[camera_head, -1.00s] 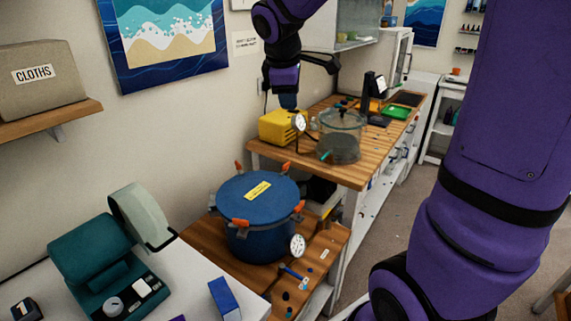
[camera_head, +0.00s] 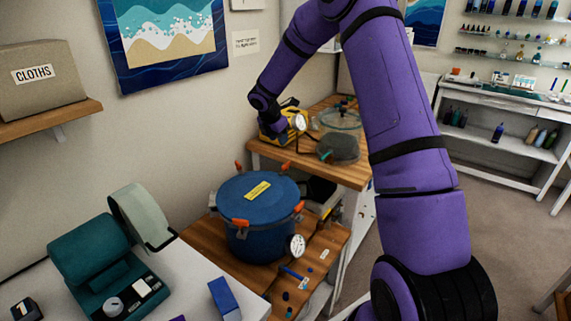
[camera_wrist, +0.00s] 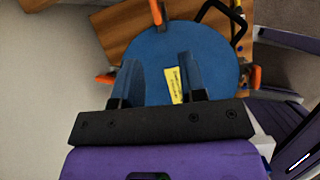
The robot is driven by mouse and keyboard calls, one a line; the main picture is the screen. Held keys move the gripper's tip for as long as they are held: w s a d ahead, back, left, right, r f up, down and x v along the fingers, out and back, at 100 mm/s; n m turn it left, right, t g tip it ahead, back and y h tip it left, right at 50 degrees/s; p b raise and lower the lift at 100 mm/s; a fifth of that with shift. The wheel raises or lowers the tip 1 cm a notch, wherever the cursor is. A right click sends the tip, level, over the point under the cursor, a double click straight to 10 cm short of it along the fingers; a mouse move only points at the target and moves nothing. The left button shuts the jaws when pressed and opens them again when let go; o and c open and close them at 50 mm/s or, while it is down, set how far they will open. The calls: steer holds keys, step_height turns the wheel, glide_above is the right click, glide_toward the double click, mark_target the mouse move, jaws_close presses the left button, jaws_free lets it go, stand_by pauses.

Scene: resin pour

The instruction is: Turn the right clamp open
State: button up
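The blue pressure pot (camera_head: 258,243) stands on the low wooden bench, its lid (camera_head: 245,190) on. Orange-handled clamps sit around the lid rim. The right clamp (camera_head: 299,207) is at the lid's right edge; its exact angle is too small to tell. The front clamp (camera_head: 240,222) looks flat, and two rear clamps (camera_head: 238,166) (camera_head: 286,166) stick up. My gripper (camera_wrist: 160,78) is open and empty, its fingers apart above the lid (camera_wrist: 205,55) in the wrist view. That view also shows orange handles around the lid, but I cannot tell which is the right clamp.
A round gauge (camera_head: 296,246) is on the pot's right front side. A yellow pump (camera_head: 292,117) and a glass chamber (camera_head: 340,140) stand on the wooden counter behind. A teal machine (camera_head: 105,265) is at left. A blue box (camera_head: 224,297) stands in front.

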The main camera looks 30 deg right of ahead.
steer(key=n, duration=0.1)
glide_toward(286, 164)
steer(key=x, duration=0.9)
steer(key=shift+w+d+f, duration=0.1)
steer(key=shift+w+f, duration=0.05)
jaws_close()
